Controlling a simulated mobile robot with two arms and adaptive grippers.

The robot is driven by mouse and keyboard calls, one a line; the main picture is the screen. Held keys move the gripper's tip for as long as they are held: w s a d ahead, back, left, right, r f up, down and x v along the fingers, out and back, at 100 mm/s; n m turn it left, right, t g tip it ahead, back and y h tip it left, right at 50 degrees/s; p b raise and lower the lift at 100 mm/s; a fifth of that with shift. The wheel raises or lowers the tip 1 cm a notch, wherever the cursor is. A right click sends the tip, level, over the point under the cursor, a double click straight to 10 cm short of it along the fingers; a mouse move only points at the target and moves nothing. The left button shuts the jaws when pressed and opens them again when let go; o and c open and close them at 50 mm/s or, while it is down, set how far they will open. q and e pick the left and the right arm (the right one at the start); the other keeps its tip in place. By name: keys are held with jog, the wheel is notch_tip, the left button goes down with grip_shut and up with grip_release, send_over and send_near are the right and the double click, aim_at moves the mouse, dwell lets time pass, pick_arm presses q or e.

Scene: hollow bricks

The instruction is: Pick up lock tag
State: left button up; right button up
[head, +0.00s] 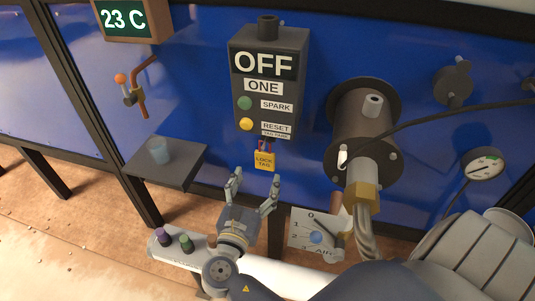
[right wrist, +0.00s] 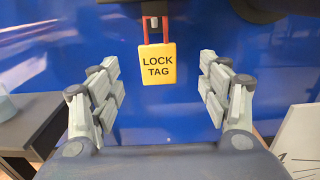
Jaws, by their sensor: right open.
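The yellow lock tag (head: 264,160) hangs by its red shackle under the dark control box (head: 268,85) on the blue wall. In the right wrist view the lock tag (right wrist: 158,64) shows its "LOCK TAG" lettering and hangs upright between the fingers, beyond their tips. My right gripper (head: 254,182) is open and empty, just below the lock tag, with its fingers pointing up toward it. It also shows in the right wrist view (right wrist: 160,75), fingers wide apart to either side of the tag. No contact shows. My left gripper is not in view.
A small shelf (head: 185,177) with a translucent cup (head: 158,151) juts out at the left. A dark cylinder (head: 361,120) with a hose stands out at the right. A dial panel (head: 315,236) is right of my gripper.

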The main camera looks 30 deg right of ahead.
aim_at(264, 158)
jog(key=x, duration=0.4)
jog(key=shift+w+a+p, duration=0.15)
jog(key=shift+w+p, duration=0.05)
jog(key=shift+p, duration=0.1)
jog(key=shift+w+d, duration=0.2)
jog(key=p+x, duration=0.1)
jog(key=x, duration=0.4)
jog(key=shift+f+p, duration=0.2)
jog(key=shift+p, duration=0.15)
jog(key=shift+d, duration=0.15)
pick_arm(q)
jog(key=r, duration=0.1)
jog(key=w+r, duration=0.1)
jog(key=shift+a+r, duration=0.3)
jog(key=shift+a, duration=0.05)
pick_arm(e)
jog(key=c, duration=1.2)
